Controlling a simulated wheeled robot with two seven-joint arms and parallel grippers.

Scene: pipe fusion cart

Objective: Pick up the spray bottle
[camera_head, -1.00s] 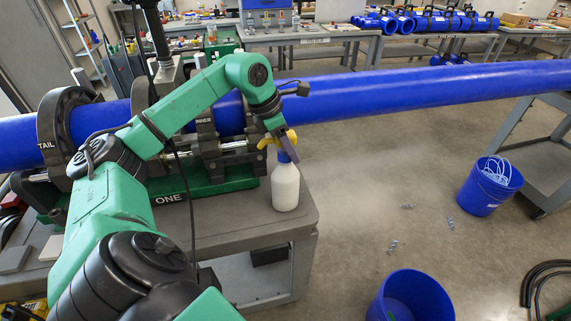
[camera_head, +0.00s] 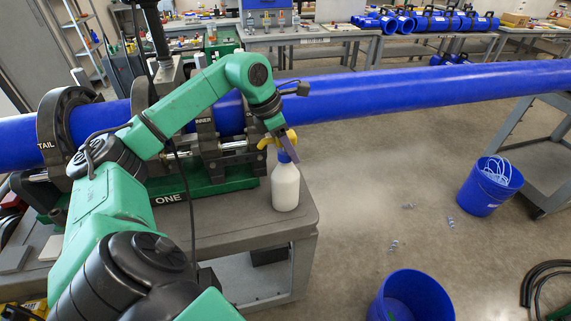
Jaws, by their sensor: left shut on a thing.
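The spray bottle (camera_head: 285,188) has a white body, a blue collar and a yellow spray head. It stands upright near the right end of the grey cart top (camera_head: 240,226). My left gripper (camera_head: 287,148) is at the bottle's neck, just below the spray head, and is shut on it. The fingers hide part of the neck and head. I cannot tell whether the bottle's base is clear of the cart top. My right gripper is not in view.
A long blue pipe (camera_head: 400,93) runs behind the bottle, through the clamps of the green fusion machine (camera_head: 228,187). Blue buckets stand on the floor, one at the front (camera_head: 412,296) and one at the right (camera_head: 489,187). Open floor lies right of the cart.

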